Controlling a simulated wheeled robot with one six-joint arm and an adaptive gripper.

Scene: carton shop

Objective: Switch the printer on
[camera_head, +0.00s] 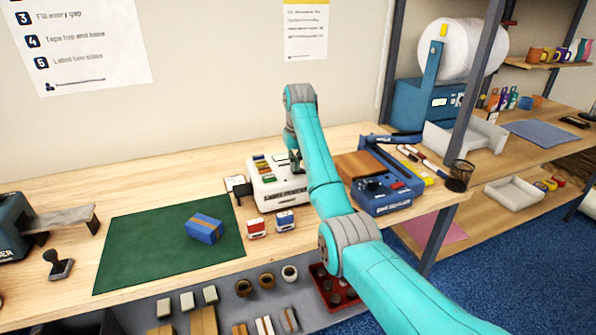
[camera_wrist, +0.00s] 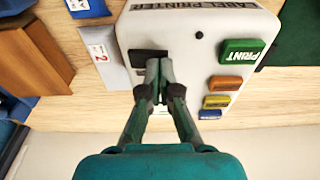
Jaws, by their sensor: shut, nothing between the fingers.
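The white label printer (camera_head: 262,195) stands on the workbench, partly hidden behind my arm. My gripper (camera_wrist: 159,66) is shut and empty, pointing down over the printer top by this dark piece. The fingertips cover part of it, and contact cannot be told.
A blue machine (camera_head: 392,203) stands close to the printer's right. Red (camera_head: 257,229) and blue (camera_head: 286,221) stamps sit in front of it. A green mat (camera_head: 150,245) with a blue parcel (camera_head: 204,229) lies to the left. The bench behind the mat is clear.

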